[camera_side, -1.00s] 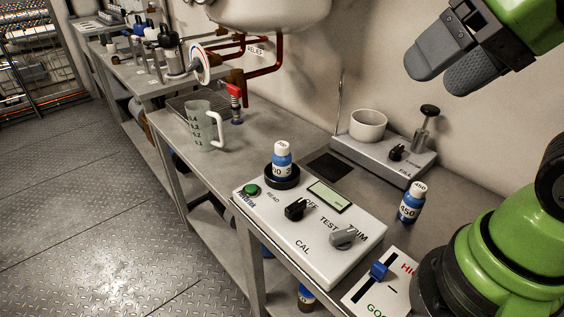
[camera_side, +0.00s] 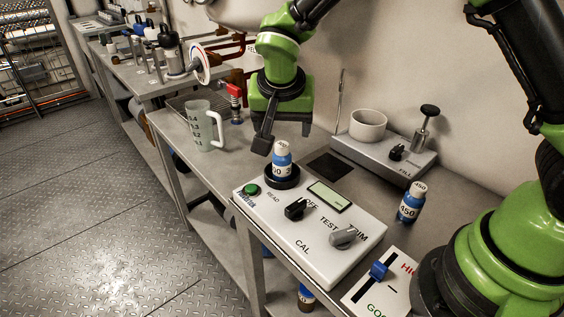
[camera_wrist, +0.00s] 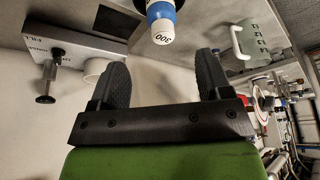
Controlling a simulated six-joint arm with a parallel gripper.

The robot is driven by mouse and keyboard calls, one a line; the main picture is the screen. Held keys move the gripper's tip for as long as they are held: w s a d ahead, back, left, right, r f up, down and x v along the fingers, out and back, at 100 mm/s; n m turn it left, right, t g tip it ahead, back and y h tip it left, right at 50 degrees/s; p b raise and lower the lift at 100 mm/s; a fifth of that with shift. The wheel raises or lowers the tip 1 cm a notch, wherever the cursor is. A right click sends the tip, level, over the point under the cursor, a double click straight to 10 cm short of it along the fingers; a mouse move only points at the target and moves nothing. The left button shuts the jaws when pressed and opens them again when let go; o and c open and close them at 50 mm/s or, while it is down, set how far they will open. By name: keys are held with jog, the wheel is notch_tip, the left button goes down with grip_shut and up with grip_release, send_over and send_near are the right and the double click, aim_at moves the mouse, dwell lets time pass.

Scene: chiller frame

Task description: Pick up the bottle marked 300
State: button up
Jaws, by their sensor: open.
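The blue bottle with a white cap (camera_side: 281,158) stands upright in the round black holder (camera_side: 283,180) on the white meter box. In the wrist view the cap of this bottle (camera_wrist: 162,31) reads 300. A second blue bottle, marked 450 (camera_side: 410,203), stands on the bench to the right.
The white meter box (camera_side: 270,220) has knobs, a green button and a display. A clear jug (camera_side: 204,128) stands to the left. The fill unit (camera_side: 385,155) with a white cup and a plunger stands behind right. A red-handled valve (camera_side: 235,95) and pipes are behind left.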

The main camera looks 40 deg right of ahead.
aim_at(282, 145)
jog(key=x, duration=0.9)
jog(key=shift+w+f, duration=0.3)
jog(key=shift+w, duration=0.05)
jog(key=c, duration=1.1)
